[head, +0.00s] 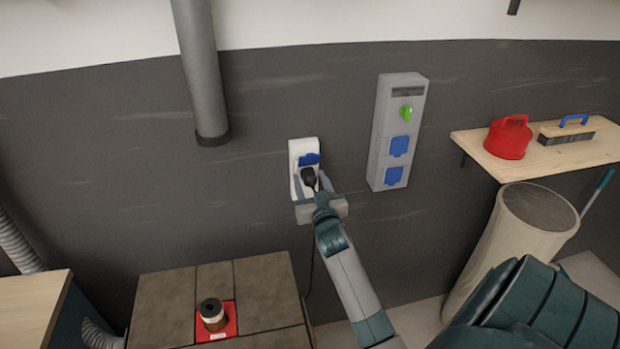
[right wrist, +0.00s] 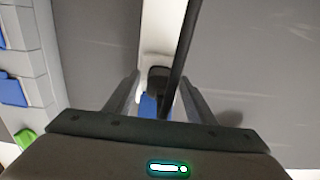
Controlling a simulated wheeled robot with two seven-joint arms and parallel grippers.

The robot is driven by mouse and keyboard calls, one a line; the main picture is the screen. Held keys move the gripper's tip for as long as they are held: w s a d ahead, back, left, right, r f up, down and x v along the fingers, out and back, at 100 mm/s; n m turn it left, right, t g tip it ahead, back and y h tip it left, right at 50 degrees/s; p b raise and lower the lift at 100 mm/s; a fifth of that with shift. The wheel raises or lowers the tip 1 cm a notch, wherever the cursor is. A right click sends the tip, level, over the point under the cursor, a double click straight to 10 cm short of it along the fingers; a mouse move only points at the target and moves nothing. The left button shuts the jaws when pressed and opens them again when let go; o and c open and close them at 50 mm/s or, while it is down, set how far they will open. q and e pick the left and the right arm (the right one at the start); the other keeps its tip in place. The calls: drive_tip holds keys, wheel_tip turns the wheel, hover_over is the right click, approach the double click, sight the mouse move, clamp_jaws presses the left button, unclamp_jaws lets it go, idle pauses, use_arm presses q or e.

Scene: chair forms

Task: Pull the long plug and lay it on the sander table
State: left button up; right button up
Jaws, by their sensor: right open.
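A black plug (head: 309,177) sits in the lower outlet of a white socket box (head: 303,148) on the dark wall. Its dark cord hangs down the wall. My right gripper (head: 312,184) is at the plug, with its fingers open on either side. In the right wrist view the plug (right wrist: 158,78) shows between the two spread fingers, and the cord (right wrist: 181,52) crosses in front of it. I cannot tell whether the fingers touch it. The table with brown tiles (head: 263,284), likely the sander table, carries a spindle on a red plate (head: 230,325). My left gripper is out of view.
A grey panel (head: 382,130) with blue covers and a green knob is right of the socket box. A grey pipe (head: 201,80) hangs at upper left. A shelf (head: 478,147) holds a red can and a brush, above a pale bin (head: 490,240). The table's left tiles are bare.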

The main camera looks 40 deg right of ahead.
sight(313, 187)
idle(0.3)
clamp_jaws()
drive_tip(key=shift+s+a+f, duration=0.1)
drive_tip(key=shift+s, duration=0.1)
drive_tip(key=shift+p+v, duration=0.55)
drive_tip(key=shift+v, duration=0.3)
drive_tip(key=shift+s+a, duration=0.15)
drive_tip(key=shift+s, duration=0.05)
drive_tip(key=shift+s+a, duration=0.1)
drive_tip(key=shift+p+v, duration=0.75)
drive_tip(key=shift+v, duration=0.75)
